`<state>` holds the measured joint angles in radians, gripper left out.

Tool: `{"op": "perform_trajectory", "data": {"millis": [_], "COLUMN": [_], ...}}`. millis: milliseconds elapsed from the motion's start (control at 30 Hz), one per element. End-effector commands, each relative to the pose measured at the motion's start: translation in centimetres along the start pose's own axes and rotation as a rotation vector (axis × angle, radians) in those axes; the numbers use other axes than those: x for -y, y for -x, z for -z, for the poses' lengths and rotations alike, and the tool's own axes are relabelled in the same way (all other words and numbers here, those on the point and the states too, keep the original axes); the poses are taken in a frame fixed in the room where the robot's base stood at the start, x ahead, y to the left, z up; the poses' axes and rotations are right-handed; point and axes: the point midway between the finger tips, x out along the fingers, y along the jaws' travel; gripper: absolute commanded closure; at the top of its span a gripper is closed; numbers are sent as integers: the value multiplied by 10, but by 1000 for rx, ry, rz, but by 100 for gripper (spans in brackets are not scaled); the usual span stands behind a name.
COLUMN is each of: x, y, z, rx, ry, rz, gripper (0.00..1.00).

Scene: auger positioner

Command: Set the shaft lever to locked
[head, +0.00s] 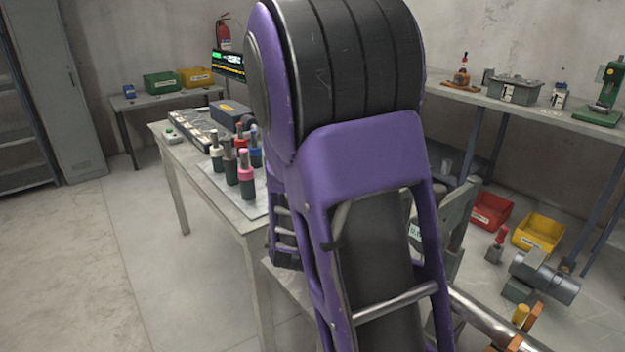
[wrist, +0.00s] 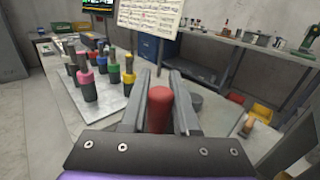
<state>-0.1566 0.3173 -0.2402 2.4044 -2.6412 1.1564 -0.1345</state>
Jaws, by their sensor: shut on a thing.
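A red rounded grip (wrist: 160,112) stands upright between the two grey fingers of my gripper (wrist: 160,82) in the wrist view. My gripper is shut on it. It looks like the handle of the shaft lever, but the lever's lower part and its pivot are hidden behind the gripper body. I cannot tell the lever's setting. In the head view my purple and black arm covers the middle, and the gripper and the held grip are hidden behind it.
A red bin (head: 490,211) and a yellow bin (head: 538,232) are at the right, near a grey motor-like unit (head: 545,278) and a metal shaft (head: 490,318). The floor at left is clear.

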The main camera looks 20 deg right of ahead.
Motion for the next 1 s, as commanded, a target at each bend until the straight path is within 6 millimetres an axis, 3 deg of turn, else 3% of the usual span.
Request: {"op": "perform_trajectory", "data": {"millis": [433,467,600,1000], "x": [1,1,1,-1], "y": [0,0,0,0], "z": [0,0,0,0], "rx": [0,0,0,0], "ry": [-1,-1,0,0], "rz": [0,0,0,-2], "gripper": [100,68,42,41]}}
